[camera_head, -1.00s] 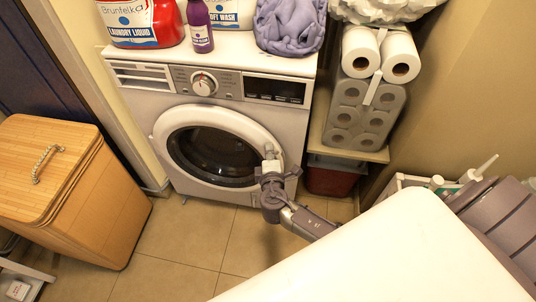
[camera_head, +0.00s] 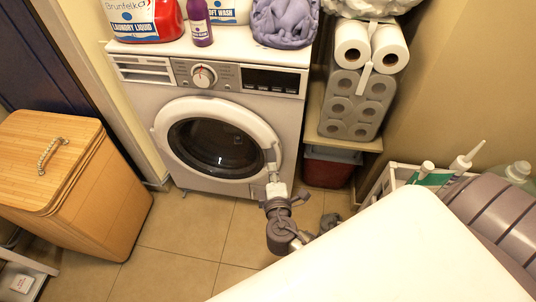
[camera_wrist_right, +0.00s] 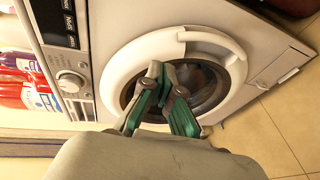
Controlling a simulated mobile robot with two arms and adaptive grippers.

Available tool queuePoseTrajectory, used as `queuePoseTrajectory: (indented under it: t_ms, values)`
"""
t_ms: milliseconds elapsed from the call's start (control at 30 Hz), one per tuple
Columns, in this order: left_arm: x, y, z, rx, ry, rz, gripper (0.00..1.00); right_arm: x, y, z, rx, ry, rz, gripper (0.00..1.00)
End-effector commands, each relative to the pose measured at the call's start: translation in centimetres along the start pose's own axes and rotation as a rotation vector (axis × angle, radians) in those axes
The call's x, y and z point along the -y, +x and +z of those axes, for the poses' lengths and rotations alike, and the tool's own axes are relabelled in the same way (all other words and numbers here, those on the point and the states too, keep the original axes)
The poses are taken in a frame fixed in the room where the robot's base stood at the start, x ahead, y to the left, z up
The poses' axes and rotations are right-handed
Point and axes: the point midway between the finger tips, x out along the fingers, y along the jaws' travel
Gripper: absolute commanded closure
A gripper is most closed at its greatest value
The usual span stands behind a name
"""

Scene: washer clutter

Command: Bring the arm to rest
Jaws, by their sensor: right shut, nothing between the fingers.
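My right arm comes up from the bottom right in the head view, and its gripper (camera_head: 273,165) is in front of the right side of the washer door (camera_head: 218,142). In the right wrist view the gripper's green-padded fingers (camera_wrist_right: 164,82) are together with nothing between them, over the round door (camera_wrist_right: 190,68) of the washer. The door looks shut. The white washer (camera_head: 140,85) stands against the wall. Whether the fingertips touch the door rim cannot be told. My left gripper is not in view.
A wooden hamper (camera_head: 110,205) stands at the left. A shelf with toilet paper rolls (camera_head: 352,105) and a red bin (camera_head: 328,171) are right of the washer. A white rack (camera_head: 400,175) with bottles is at the right. Tiled floor (camera_head: 185,235) is free between hamper and arm.

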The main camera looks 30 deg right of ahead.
Motion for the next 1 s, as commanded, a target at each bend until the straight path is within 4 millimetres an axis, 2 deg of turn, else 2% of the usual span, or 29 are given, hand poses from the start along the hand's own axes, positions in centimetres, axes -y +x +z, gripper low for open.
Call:
queuePoseTrajectory:
  t_ms: [233,300,367,467,533,600,700,800,1000]
  values:
    - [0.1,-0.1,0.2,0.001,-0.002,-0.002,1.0,0.1,-0.5,0.0,0.0,0.001,-0.003,1.0]
    - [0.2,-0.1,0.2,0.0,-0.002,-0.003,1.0,1.0,-0.4,0.3,0.005,0.009,-0.029,1.0]
    - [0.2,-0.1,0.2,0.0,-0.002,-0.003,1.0,2.7,-0.4,0.7,0.014,0.028,-0.081,1.0]
    - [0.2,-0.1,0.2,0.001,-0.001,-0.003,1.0,7.9,-0.8,2.0,0.046,0.095,-0.237,1.0]
    - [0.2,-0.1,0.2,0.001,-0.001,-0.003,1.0,12.7,-1.7,3.2,0.085,0.168,-0.384,1.0]
    - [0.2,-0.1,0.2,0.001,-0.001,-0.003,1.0,17.6,-3.3,4.3,0.133,0.257,-0.535,1.0]
    - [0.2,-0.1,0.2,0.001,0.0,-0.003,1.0,23.1,-6.0,5.6,0.206,0.385,-0.712,1.0]
    - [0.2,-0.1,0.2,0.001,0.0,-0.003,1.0,27.2,-8.8,6.4,0.277,0.504,-0.851,1.0]
    - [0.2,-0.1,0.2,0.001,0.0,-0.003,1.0,33.1,-14.2,7.3,0.423,0.729,-1.059,1.0]
